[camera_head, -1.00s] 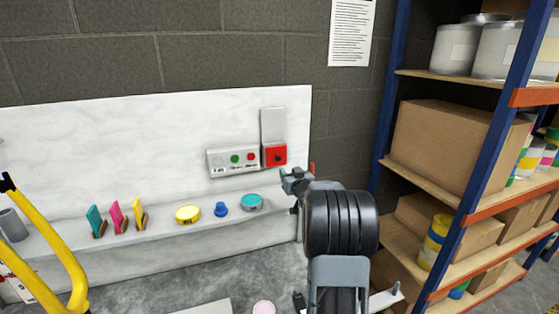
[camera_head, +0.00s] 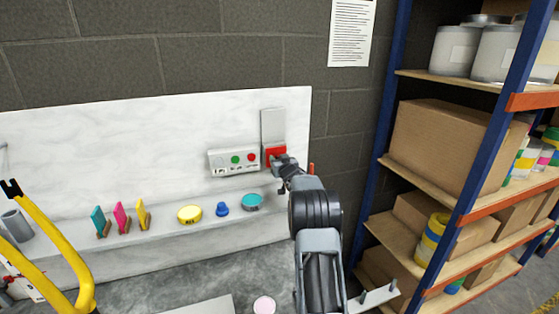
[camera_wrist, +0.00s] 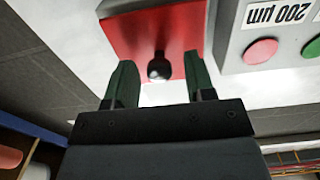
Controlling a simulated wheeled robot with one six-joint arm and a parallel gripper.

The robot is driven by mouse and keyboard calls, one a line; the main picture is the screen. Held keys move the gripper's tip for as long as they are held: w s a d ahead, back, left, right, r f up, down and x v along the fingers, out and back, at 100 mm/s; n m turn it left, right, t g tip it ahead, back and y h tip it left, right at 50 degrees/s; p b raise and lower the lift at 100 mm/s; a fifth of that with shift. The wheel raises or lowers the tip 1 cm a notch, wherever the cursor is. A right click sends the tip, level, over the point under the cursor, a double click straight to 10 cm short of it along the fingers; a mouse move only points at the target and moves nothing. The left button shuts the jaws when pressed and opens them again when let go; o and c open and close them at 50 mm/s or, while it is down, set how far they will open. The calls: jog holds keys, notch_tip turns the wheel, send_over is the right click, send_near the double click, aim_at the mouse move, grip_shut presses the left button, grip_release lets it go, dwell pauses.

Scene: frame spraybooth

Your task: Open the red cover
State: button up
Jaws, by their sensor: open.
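The red cover (camera_head: 275,151) is on the white wall panel, below a grey plate and right of a grey button box. In the wrist view the red cover (camera_wrist: 180,40) shows close up, with a round dark knob (camera_wrist: 160,67) on its face. My gripper (camera_head: 281,160) is in front of the cover's lower part in the head view and hides some of it. In the wrist view my gripper (camera_wrist: 163,84) is open, with one green-dark finger on each side of the knob. I cannot tell whether the fingers touch the cover.
The button box (camera_head: 234,160) with green and red buttons stands just left of the cover. A ledge below holds a teal disc (camera_head: 252,202), a blue knob (camera_head: 221,209) and a yellow disc (camera_head: 190,214). A blue-and-orange shelf rack (camera_head: 480,175) with boxes and cans stands at right.

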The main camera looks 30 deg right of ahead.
grip_shut()
dwell(0.5)
